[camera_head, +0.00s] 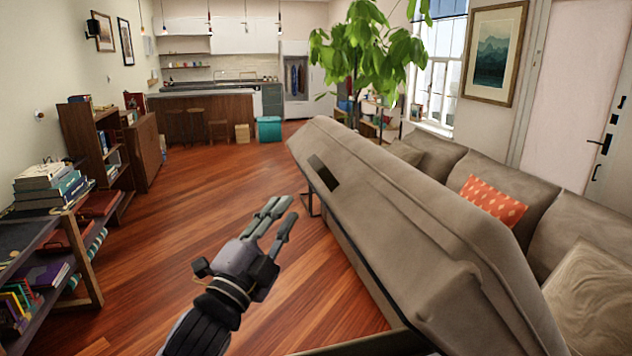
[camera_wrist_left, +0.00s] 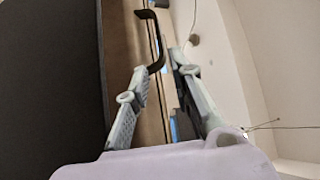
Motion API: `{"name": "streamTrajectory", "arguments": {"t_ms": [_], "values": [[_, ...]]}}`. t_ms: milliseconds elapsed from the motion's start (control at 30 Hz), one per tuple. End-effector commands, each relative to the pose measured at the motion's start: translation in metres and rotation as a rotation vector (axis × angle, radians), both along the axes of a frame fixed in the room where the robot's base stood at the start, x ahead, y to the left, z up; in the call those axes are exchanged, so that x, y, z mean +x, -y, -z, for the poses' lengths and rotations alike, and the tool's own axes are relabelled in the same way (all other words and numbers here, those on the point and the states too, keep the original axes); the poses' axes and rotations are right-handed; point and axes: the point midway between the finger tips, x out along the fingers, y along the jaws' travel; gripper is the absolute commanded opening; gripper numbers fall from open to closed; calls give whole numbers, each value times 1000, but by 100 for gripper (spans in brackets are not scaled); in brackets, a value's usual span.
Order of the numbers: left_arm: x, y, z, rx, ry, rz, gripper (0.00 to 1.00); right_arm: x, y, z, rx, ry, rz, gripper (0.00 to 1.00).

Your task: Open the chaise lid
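The chaise lid (camera_head: 400,205) is a large beige upholstered slab on the sofa in the head view. It is tilted up, with its raised long edge towards the left and a dark patch (camera_head: 324,173) near its far end. Part of the chaise base (camera_head: 345,245) shows below it. My left gripper (camera_head: 288,208) is left of the lid, over the floor, apart from it and empty. In the left wrist view its two fingers (camera_wrist_left: 160,66) stand apart with a gap between them. A large dark surface fills the left of that view. My right gripper is not in view.
Beige sofa cushions and an orange patterned pillow (camera_head: 492,201) lie right of the lid. A low shelf with books (camera_head: 52,185) stands at the left. A leafy plant (camera_head: 365,50) stands behind the chaise. The wooden floor (camera_head: 210,200) between shelf and chaise is clear.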

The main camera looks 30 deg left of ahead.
Motion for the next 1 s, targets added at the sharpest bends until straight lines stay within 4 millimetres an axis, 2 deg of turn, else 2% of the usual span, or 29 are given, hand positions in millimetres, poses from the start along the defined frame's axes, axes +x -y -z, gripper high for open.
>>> {"name": "streamTrajectory", "arguments": {"t_ms": [33, 100, 200, 300, 600, 800, 1000], "values": [[2, 0, 4, 6, 4, 0, 21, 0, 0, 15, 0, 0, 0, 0], [14, -2, -7, 2, 1, -1, 21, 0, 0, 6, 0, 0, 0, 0], [30, -4, -14, 2, 1, -1, 21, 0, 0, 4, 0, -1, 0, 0], [51, -8, -24, -2, 0, -1, 21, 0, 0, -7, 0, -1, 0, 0], [109, -16, -44, -1, -3, -1, 21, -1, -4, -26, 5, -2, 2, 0], [131, -19, -50, -1, -3, -1, 21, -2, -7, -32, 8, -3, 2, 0], [137, -20, -51, 1, -2, -1, 21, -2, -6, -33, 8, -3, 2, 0]]}}
